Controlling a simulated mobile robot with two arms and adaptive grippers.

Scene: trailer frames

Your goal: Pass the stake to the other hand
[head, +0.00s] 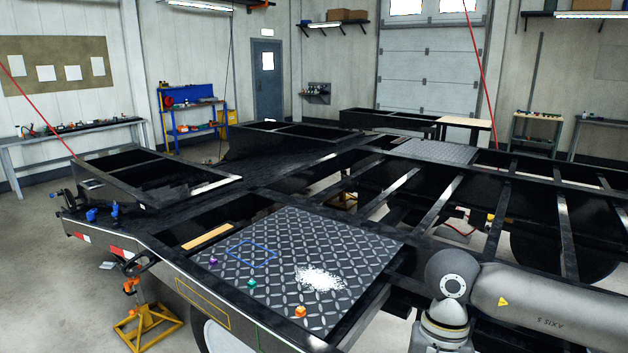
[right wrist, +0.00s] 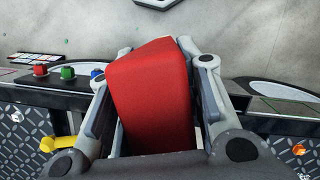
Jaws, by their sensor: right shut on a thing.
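In the right wrist view, my right gripper (right wrist: 158,58) is shut on a thick red body (right wrist: 150,95) with rounded edges, which I take to be the stake. One finger lies along each side of it. Its lower end is hidden behind the gripper's palm, so its full length does not show. In the head view, part of my right arm shows at the lower right, but its gripper and the stake do not. My left gripper is in neither view.
A diamond-plate panel (head: 345,235) on the trailer frame carries a blue rectangle outline (head: 252,253), a white granular patch (head: 319,278) and small coloured pieces, including an orange one (head: 300,312). Open frame bays with crossbars lie to the right. A yellow jack stand (head: 147,317) is at the lower left.

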